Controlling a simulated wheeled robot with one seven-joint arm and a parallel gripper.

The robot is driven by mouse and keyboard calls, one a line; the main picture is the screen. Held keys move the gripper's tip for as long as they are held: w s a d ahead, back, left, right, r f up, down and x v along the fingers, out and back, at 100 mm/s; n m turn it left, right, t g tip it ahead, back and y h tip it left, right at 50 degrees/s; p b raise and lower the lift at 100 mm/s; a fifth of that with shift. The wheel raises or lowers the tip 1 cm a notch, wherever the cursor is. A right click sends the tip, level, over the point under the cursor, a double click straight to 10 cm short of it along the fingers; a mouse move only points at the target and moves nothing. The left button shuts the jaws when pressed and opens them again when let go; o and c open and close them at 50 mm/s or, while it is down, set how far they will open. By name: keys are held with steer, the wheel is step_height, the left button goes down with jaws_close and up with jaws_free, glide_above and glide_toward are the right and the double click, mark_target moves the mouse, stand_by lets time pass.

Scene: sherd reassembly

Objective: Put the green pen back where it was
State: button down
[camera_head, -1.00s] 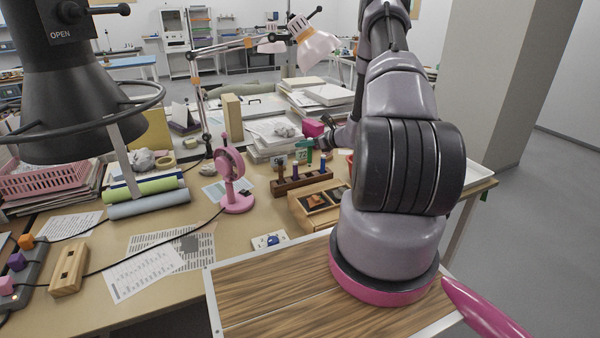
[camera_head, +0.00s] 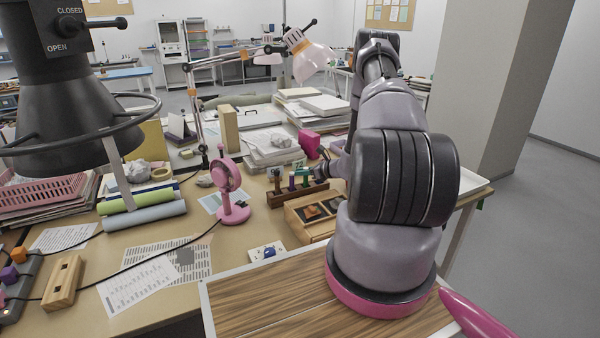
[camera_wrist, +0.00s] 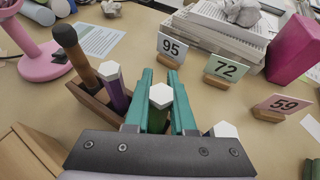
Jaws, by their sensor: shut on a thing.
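The green pen (camera_wrist: 158,117) has a white hexagonal top and stands upright between the teal fingers of my gripper (camera_wrist: 160,98). The gripper is shut on it. In the head view my gripper (camera_head: 304,174) is low at the wooden rack (camera_head: 305,191), partly hidden by my arm. The rack also shows in the wrist view (camera_wrist: 92,97). The green pen is in line with the purple pen (camera_wrist: 115,92) and another white-topped piece (camera_wrist: 222,130). Its lower end is hidden, so I cannot tell how deep it sits in the rack.
A brown-handled tool (camera_wrist: 73,52) stands at the rack's left end. Number cards 95 (camera_wrist: 171,48), 72 (camera_wrist: 226,68) and 59 (camera_wrist: 279,105) stand behind and to the right. A pink fan (camera_head: 232,190) is left of the rack. A wooden box (camera_head: 311,212) lies in front.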

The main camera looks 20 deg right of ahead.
steer(key=shift+f, duration=0.3)
steer(key=c, duration=0.8)
jaws_free()
steer(key=shift+o, duration=0.2)
